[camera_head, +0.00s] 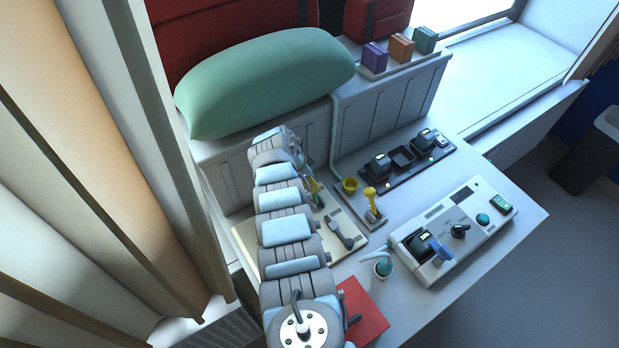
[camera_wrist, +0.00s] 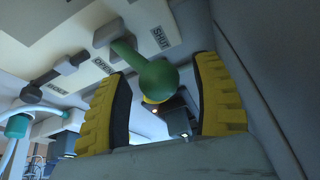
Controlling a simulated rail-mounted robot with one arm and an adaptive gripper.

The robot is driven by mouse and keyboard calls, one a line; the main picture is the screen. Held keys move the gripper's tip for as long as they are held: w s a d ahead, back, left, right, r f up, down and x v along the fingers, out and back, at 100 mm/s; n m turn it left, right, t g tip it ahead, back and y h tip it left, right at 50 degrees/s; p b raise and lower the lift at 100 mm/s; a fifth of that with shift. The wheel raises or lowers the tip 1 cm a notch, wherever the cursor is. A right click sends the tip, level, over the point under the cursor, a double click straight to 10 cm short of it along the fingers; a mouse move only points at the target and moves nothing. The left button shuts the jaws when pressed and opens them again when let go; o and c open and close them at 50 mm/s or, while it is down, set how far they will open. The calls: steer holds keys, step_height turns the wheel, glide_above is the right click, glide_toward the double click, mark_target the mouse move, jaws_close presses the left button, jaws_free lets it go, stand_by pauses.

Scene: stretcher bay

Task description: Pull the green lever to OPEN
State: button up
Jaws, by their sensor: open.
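The green lever has a round knob (camera_wrist: 158,80) and a short stem that runs back to a mount on a pale panel (camera_wrist: 60,22). In the wrist view the SHUT label (camera_wrist: 160,38) is to the right of the stem and the OPEN label (camera_wrist: 103,66) is to its lower left. My gripper (camera_wrist: 162,70) is open, with one yellow-padded finger on each side of the knob. Gaps show between the knob and both pads. In the head view my arm hides much of the pale panel (camera_head: 349,216) and most of the lever area.
A second, dark grey lever (camera_wrist: 55,77) sits on the same panel, left of the green one. A green pillow (camera_head: 265,80) lies behind.

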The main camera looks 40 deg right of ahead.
jaws_close()
steer(key=shift+s+p, duration=0.15)
steer(key=shift+p, duration=0.75)
